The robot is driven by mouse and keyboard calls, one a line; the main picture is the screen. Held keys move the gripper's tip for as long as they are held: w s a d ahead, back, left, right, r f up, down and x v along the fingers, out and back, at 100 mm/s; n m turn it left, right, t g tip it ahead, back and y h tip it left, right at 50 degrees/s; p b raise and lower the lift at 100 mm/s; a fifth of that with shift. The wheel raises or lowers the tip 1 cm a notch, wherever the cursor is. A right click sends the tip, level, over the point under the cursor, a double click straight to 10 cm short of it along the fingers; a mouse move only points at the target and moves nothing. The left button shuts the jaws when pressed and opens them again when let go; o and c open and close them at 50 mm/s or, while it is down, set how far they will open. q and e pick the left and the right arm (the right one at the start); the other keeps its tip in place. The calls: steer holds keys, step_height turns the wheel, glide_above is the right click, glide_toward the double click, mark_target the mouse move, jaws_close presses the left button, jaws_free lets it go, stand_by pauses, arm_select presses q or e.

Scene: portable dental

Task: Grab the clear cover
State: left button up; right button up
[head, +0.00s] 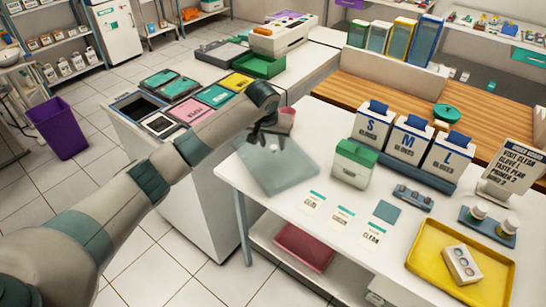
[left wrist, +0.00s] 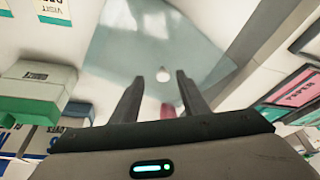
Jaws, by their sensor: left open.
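The clear cover (head: 278,168) is a translucent grey-blue sheet with a small white knob near its middle. It lies at the left end of the white table, and its left corner reaches the table's edge. It also shows in the left wrist view (left wrist: 128,45), with the knob (left wrist: 163,76) just beyond my fingertips. My left gripper (head: 266,143) is over the cover's back part, close to the knob. In the left wrist view its two fingers (left wrist: 161,80) are apart, with the knob seen between them and nothing held. My right gripper is not in view.
A green-topped white box (head: 353,162) stands right of the cover, with small label cards (head: 341,217) in front. A pink cup (head: 286,120) stands behind my gripper. Glove boxes (head: 411,145) and a yellow tray (head: 420,262) are further right. A purple bin (head: 60,127) stands on the floor.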

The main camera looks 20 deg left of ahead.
mark_target(273, 151)
arm_select(q)
steer(key=shift+p+x, duration=0.55)
steer(key=shift+x, duration=1.6)
steer(key=shift+s+a, duration=0.1)
steer(key=shift+s, duration=0.05)
jaws_close()
